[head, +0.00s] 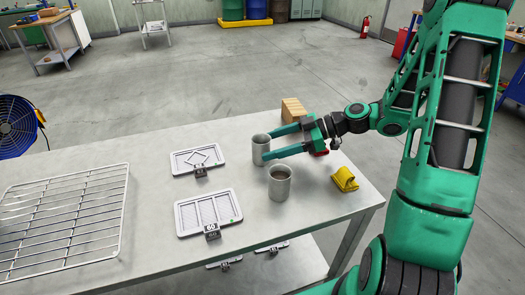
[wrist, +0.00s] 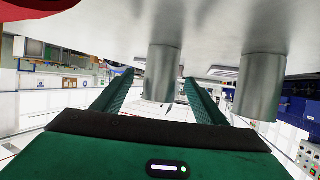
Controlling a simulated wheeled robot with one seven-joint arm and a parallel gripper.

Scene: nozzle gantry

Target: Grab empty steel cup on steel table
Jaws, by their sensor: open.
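Two steel cups stand upright on the steel table (head: 330,215). The farther cup (head: 260,148) is between the open fingers of my gripper (head: 265,146), near their tips; it also shows between the fingers in the wrist view (wrist: 162,72). Whether either finger touches it I cannot tell. The nearer cup (head: 279,184) stands outside the fingers, just beyond the nearer one; it is the right-hand cylinder in the wrist view (wrist: 261,85). The nearer cup's open top shows a grey inside; I cannot tell what either cup holds. The wrist view is upside down.
Two grey framed plates lie left of the cups, one with a diamond (head: 198,160), one with bars (head: 208,211). A wire rack (head: 62,225) covers the left. A yellow object (head: 345,180) lies right, a wooden block (head: 293,110) behind. The front right of the table is clear.

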